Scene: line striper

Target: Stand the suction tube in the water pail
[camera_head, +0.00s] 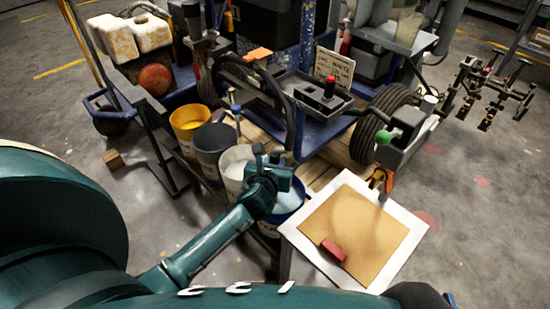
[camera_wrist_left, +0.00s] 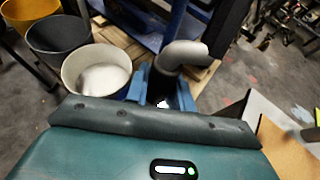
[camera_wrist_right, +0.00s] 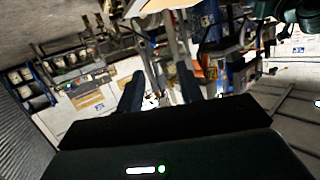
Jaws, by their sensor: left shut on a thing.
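My left gripper (camera_head: 270,178) is shut on the suction tube, above and in front of a blue pail (camera_head: 292,212). In the left wrist view, the tube (camera_wrist_left: 183,52) is a grey bent pipe rising between the fingers and curving to the right. Its lower end is hidden by the gripper. The blue pail is partly hidden by my gripper, and pale contents show inside it. I cannot tell whether the tube's end is inside its rim. My right gripper (camera_wrist_right: 158,92) is open and empty in the right wrist view, away from the pails.
A white pail (camera_head: 232,180), a dark grey pail (camera_head: 209,150) and a yellow pail (camera_head: 186,122) stand in a row left of the blue one. A white-bordered tan board (camera_head: 405,215) with a red block (camera_head: 333,250) lies right. The striper's wheel (camera_head: 375,120) is behind.

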